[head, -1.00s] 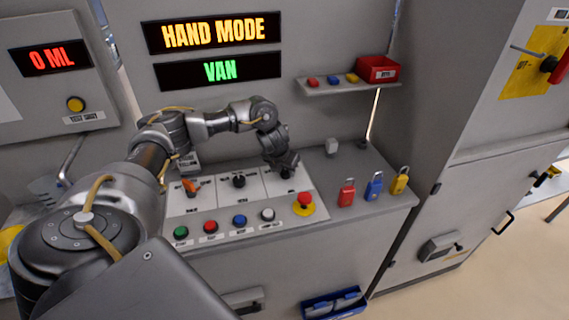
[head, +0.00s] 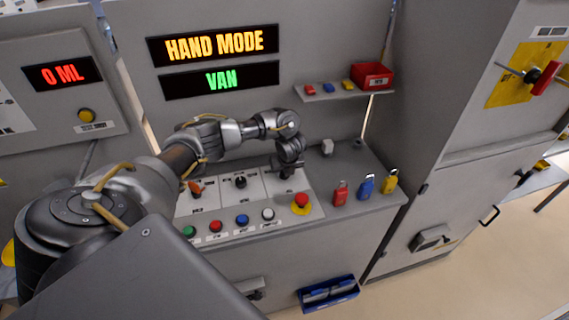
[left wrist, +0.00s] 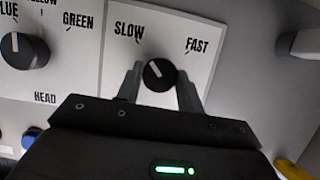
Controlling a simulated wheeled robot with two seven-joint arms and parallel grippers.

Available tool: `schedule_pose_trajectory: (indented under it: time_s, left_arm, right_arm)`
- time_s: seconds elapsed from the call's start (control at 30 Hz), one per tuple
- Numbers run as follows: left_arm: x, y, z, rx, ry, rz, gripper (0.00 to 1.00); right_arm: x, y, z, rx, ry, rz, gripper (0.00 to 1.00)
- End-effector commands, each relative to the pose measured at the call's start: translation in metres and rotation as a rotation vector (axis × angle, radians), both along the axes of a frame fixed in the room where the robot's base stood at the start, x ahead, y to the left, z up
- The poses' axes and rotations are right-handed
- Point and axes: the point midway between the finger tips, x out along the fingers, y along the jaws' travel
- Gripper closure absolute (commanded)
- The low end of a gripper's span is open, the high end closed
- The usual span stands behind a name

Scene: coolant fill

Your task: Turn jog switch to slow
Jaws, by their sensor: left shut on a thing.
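The jog switch (left wrist: 160,76) is a round black knob with a white pointer line, between the labels SLOW and FAST on a white panel. Its pointer leans up and left, toward the SLOW side. My left gripper (head: 287,174) is down at the right end of the control panel (head: 226,204). In the left wrist view its fingers (left wrist: 158,88) are shut on the knob, one on each side. In the head view the gripper mostly hides the jog switch. My right gripper is not in view.
Left of the jog switch are a black head selector (left wrist: 25,52) and an orange-handled switch (head: 196,188). Several push buttons line the front, with a red emergency stop (head: 301,201) close by at right. Padlocks (head: 366,186) stand farther right. Displays read HAND MODE (head: 215,45) and VAN.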

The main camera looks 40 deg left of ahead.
Motion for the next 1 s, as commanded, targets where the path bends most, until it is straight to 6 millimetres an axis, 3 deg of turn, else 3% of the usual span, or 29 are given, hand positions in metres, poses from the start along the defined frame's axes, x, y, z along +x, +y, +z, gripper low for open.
schedule_pose_trajectory:
  time_s: [0.57, 0.6, 0.77, 1.0]
  left_arm:
    - [0.0003, -0.0001, -0.0004, 0.0, 0.0, 0.035, 0.85]
    - [0.0003, -0.0001, -0.0004, 0.0, 0.0, 0.035, 0.61]
    - [0.0002, -0.0001, -0.0003, 0.0, 0.0, 0.034, 0.41]
    - [0.0003, -0.0001, -0.0001, 0.0, 0.0, 0.032, 0.41]
  right_arm:
    - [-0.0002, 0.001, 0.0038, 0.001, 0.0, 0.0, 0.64]
    - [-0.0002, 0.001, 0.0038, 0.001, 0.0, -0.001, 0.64]
    - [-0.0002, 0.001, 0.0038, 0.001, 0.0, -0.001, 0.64]
    - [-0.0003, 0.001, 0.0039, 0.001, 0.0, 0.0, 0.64]
